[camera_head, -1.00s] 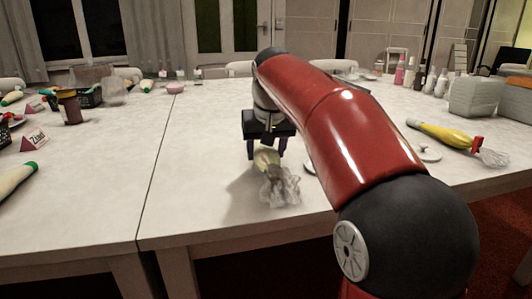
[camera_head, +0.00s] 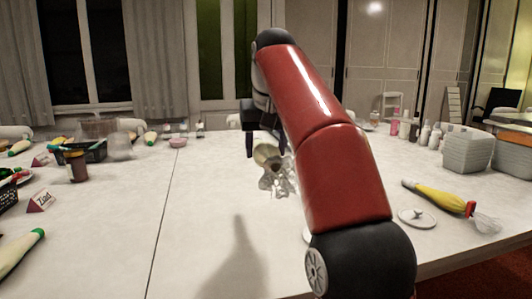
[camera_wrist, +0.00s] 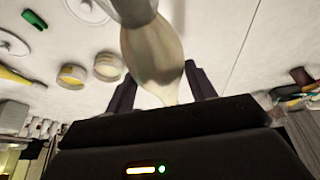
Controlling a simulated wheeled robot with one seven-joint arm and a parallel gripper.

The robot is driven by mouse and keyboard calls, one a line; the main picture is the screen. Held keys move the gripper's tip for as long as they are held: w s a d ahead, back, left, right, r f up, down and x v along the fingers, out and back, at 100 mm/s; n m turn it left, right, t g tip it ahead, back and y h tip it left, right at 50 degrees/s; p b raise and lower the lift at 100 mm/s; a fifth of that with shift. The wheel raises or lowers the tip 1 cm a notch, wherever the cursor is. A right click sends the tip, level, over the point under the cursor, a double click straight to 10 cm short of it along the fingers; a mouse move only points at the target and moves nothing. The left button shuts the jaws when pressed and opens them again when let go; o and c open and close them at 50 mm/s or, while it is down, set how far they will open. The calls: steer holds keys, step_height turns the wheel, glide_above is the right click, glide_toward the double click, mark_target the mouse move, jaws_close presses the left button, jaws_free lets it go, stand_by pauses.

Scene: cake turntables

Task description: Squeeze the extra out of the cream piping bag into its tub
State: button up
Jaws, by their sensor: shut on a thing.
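A cream-coloured piping bag (camera_head: 266,155) with a crumpled clear plastic end hangs in my gripper (camera_head: 264,145), raised above the table. In the wrist view the bag (camera_wrist: 157,45) runs between the fingers of my gripper (camera_wrist: 160,88), which are shut on it. Two round tubs with pale tops show below in the wrist view, one at left (camera_wrist: 72,76) and one nearer the bag (camera_wrist: 108,67). I cannot tell which is the cream tub. My arm hides that part of the table in the head view.
A yellow piping bag (camera_head: 438,197) and a whisk (camera_head: 485,222) lie at right by a white lid (camera_head: 417,217). Grey stacked containers (camera_head: 468,151) stand behind. A white-and-green bag (camera_head: 18,255), a sign (camera_head: 41,200) and a dark crate (camera_head: 85,152) are at left. The middle front is clear.

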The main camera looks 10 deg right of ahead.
step_height(320, 180, down, 20)
steer(key=b, duration=1.5)
steer(key=shift+b, duration=0.35)
stand_by(0.4)
steer(key=o, duration=0.5)
steer(key=shift+f, duration=0.1)
steer(key=shift+f, duration=0.35)
